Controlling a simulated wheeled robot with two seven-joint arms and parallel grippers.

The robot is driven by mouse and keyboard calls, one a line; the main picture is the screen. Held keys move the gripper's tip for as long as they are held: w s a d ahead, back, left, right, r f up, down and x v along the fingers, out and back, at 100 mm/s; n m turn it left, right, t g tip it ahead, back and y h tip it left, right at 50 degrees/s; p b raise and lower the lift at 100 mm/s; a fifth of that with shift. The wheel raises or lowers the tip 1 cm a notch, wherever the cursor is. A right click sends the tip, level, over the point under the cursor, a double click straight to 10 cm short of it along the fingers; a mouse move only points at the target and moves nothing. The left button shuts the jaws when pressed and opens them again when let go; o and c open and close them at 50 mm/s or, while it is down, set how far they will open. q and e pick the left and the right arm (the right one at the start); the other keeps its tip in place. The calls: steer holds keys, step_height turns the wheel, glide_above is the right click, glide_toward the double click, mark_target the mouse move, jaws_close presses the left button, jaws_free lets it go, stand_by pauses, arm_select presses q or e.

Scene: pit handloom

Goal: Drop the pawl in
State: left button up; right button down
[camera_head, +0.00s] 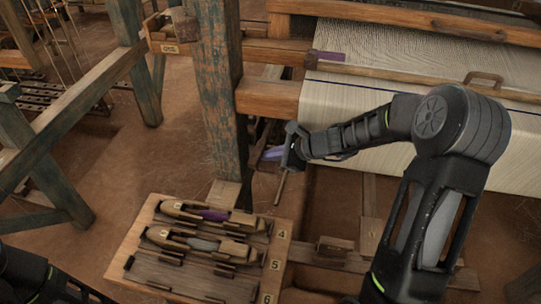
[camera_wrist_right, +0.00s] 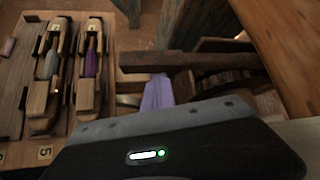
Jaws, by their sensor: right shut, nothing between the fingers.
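My right gripper (camera_head: 290,152) is beside the loom's front post, at the left edge of the woven cloth. It is shut with nothing in it. A thin wooden stick (camera_head: 281,186) hangs down just below it. In the right wrist view a dark wooden bar (camera_wrist_right: 180,60) runs toward a toothed wheel (camera_wrist_right: 240,84), partly hidden by my wrist. This bar may be the pawl, but I cannot tell for sure, nor whether it touches the teeth. A lavender piece (camera_wrist_right: 157,95) shows just below the bar and also beside my gripper in the head view (camera_head: 273,153). My left gripper is out of view.
A wooden tray (camera_head: 122,262) with numbered slots stands at lower left, holding shuttles with purple (camera_head: 215,215) and grey (camera_head: 203,244) bobbins. The blue-green post (camera_head: 216,90) and loom beam (camera_head: 270,97) are close to my right gripper. Cream cloth (camera_head: 345,105) lies under my right arm.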

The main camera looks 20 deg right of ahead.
step_height(320, 180, down, 4)
steer(key=d+b, duration=0.2)
steer(key=b, duration=0.1)
steer(key=v, duration=1)
steer(key=shift+w+d+r+p, duration=0.2)
steer(key=shift+w+r+p, duration=0.1)
steer(key=shift+r, duration=0.1)
steer(key=shift+s+d, duration=0.1)
